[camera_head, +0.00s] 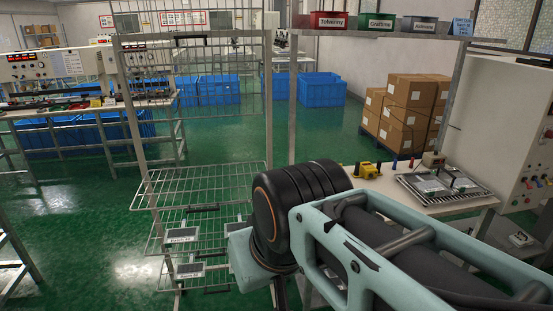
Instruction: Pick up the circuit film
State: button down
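I cannot tell for sure which thing is the circuit film. Small grey flat pieces with pale labels lie on the wire rack: one on the left (182,233) and one lower down (189,270). Their labels are too small to read surely. A flat silver panel or tray (443,186) with small items on it lies on the white workbench at the right. My arm reaches in from the lower right, and its wrist stands in front of the rack's right side. The gripper's fingers do not show, and my arm hides part of the rack.
The wire rack (215,183) has metal uprights. A yellow tool (366,170) lies on the workbench (460,207). A shelf above holds red (328,20), green (375,22) and grey bins. Cardboard boxes (409,105) and blue crates (321,89) stand behind. Green floor is open at left.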

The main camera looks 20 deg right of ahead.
aim_at(430, 188)
jog(key=z, duration=1.9)
jog(key=u, duration=1.95)
jog(key=z, duration=1.95)
jog(key=i, duration=0.4)
